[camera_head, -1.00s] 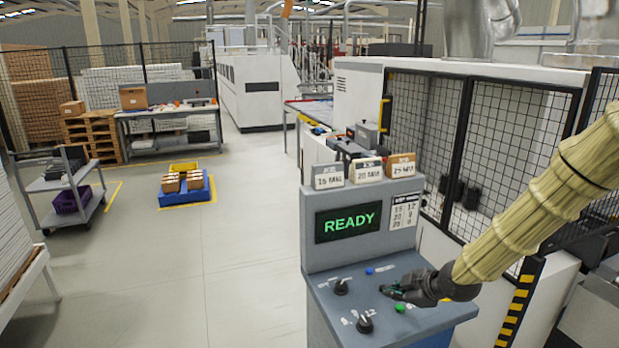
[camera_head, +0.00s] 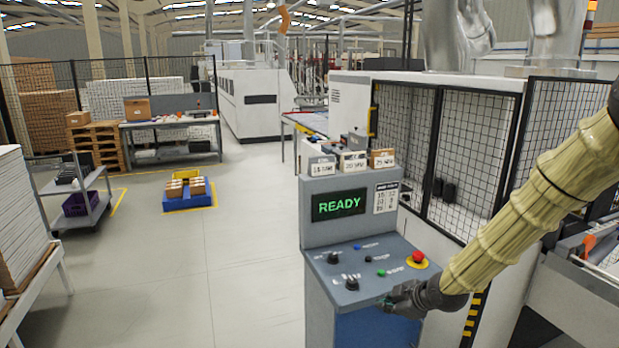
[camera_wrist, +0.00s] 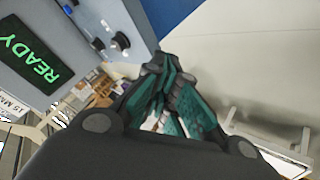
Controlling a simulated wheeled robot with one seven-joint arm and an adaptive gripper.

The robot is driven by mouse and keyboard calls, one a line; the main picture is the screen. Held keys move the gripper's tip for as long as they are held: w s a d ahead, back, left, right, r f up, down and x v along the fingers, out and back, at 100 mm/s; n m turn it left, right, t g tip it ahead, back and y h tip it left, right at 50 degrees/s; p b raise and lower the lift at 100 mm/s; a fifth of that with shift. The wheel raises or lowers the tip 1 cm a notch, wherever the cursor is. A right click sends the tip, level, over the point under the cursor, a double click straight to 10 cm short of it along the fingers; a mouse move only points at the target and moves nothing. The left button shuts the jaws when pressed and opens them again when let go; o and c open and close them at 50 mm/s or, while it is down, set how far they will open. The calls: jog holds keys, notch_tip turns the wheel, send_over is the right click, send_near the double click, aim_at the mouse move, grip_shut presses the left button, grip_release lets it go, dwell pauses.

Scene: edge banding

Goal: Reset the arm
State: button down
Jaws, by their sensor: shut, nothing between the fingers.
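My arm, in a pale yellow sleeve (camera_head: 535,205), reaches in from the right in the head view. My gripper (camera_head: 392,306) hangs at the front right edge of the grey control console (camera_head: 318,258), beside its sloped panel. In the wrist view my gripper (camera_wrist: 170,75) has its dark and green fingers together, with nothing held. The console's screen (camera_head: 339,204) reads READY in green, and it also shows in the wrist view (camera_wrist: 28,58). The panel carries two black knobs (camera_head: 351,283), small blue, black and green buttons, and a red emergency button (camera_head: 417,257).
Three labelled boxes (camera_head: 353,161) stand on top of the console. A mesh fence (camera_head: 480,150) encloses the machine behind it. On the left are a cart (camera_head: 80,200), a stack of white panels (camera_head: 22,225) and a blue pallet (camera_head: 189,198). The floor between is clear.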

notch_tip(320, 180, down, 8)
jog(key=m+g, duration=0.1)
jog(key=s+a+f+m+g+h+b, duration=0.25)
jog(key=s+f+m+b, duration=0.4)
jog(key=s+f, duration=1.4)
jog(key=s+d+f+m+g+h+b, duration=0.1)
jog(key=s+f, duration=0.5)
jog(key=s, duration=0.6)
jog(key=s+d+f+m+g+h+b, duration=0.1)
jog(key=s+f+m, duration=0.5)
jog(key=s, duration=0.6)
jog(key=shift+d+f+g+b, duration=0.3)
jog(key=shift+d+g+b, duration=0.45)
jog(key=shift+d+g, duration=0.35)
jog(key=shift+m, duration=0.25)
